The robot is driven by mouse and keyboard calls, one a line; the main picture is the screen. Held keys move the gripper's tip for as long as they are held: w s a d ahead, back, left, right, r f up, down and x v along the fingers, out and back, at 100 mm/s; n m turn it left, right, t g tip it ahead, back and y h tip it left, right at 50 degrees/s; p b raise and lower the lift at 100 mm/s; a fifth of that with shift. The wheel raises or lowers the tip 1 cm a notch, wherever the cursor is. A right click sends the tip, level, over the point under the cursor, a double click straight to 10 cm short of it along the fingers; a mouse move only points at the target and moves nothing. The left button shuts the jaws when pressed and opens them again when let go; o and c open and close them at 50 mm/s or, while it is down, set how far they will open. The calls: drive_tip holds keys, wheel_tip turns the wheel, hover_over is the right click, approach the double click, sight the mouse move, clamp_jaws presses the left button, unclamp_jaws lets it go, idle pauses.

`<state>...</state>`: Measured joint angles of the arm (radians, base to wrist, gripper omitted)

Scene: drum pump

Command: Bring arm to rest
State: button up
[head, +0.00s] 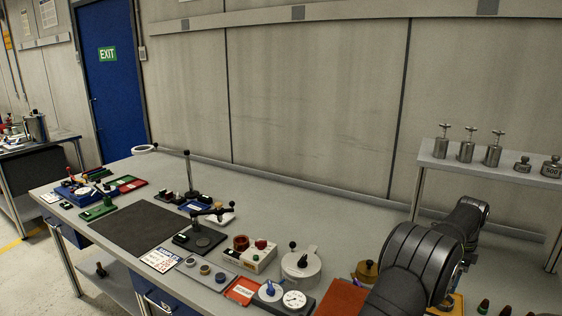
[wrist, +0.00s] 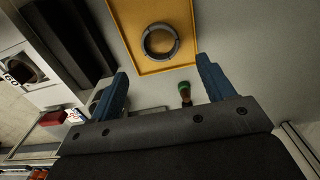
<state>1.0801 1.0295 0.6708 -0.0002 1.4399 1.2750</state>
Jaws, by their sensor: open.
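My gripper (wrist: 163,86) shows in the wrist view with its two blue fingers apart and nothing held between them. A small dark piece with a green top (wrist: 184,90) appears between the fingers in the picture, beyond them on the bench surface. In the head view my dark arm covers the lower right of the bench (head: 330,213), and my gripper is hidden there. No contact between the fingers and any object is visible.
A yellow tray (wrist: 128,55) holds a dark ring (wrist: 160,41) beyond the fingers. Several metal weights (head: 467,151) stand on a raised shelf at the right. Devices crowd the bench front, including a round grey pot (head: 301,268) and a white gauge (head: 294,300). The back of the bench is clear.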

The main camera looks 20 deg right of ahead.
wheel_tip(320, 180, down, 8)
drive_tip(key=shift+f, duration=0.2)
drive_tip(key=shift+r, duration=0.4)
wheel_tip(320, 180, up, 4)
drive_tip(key=shift+f, duration=0.25)
drive_tip(key=s+a+r, duration=0.1)
drive_tip(key=s+r, duration=0.7)
drive_tip(key=s, duration=0.5)
drive_tip(key=s+a+r, duration=0.3)
drive_tip(key=s+a, duration=0.2)
drive_tip(key=a, duration=0.3)
drive_tip(key=s+a+r, duration=0.3)
drive_tip(key=s+a, duration=0.1)
drive_tip(key=a, duration=0.4)
drive_tip(key=w+f, duration=0.4)
drive_tip(key=w, duration=0.3)
drive_tip(key=shift+d, duration=0.25)
drive_tip(key=shift+f, duration=0.1)
